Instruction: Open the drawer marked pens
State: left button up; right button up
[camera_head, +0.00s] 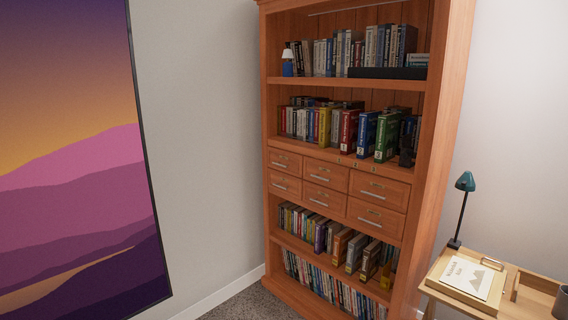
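A tall wooden bookcase (432,190) stands against the wall at the centre right. Across its middle are two rows of small drawers, including the upper left drawer (286,156), upper middle drawer (334,173) and upper right drawer (392,186). Below them are the lower left drawer (279,182), lower middle drawer (332,196) and lower right drawer (362,217). All look shut, each with a pale bar handle and a small label. The labels are too small to read, so I cannot tell which is marked pens. Neither gripper is in view.
Books fill the shelves above and below the drawers. A wooden desk (440,291) with a teal lamp (465,182) and a notebook (468,277) stands at the right. Carpet (250,305) shows in front of the bookcase. A large picture (75,170) hangs at the left.

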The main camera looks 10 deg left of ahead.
aim_at(285, 161)
jog(key=i+u, duration=0.1)
jog(key=u, duration=0.55)
jog(key=i+l+u, duration=0.2)
jog(key=i+u, duration=0.2)
jog(key=i+l+u, duration=0.7)
jog(key=i+l, duration=0.15)
jog(key=l, duration=0.2)
jog(key=i+l, duration=0.25)
jog(key=l, duration=0.15)
jog(key=i+l, duration=0.25)
jog(key=l, duration=0.2)
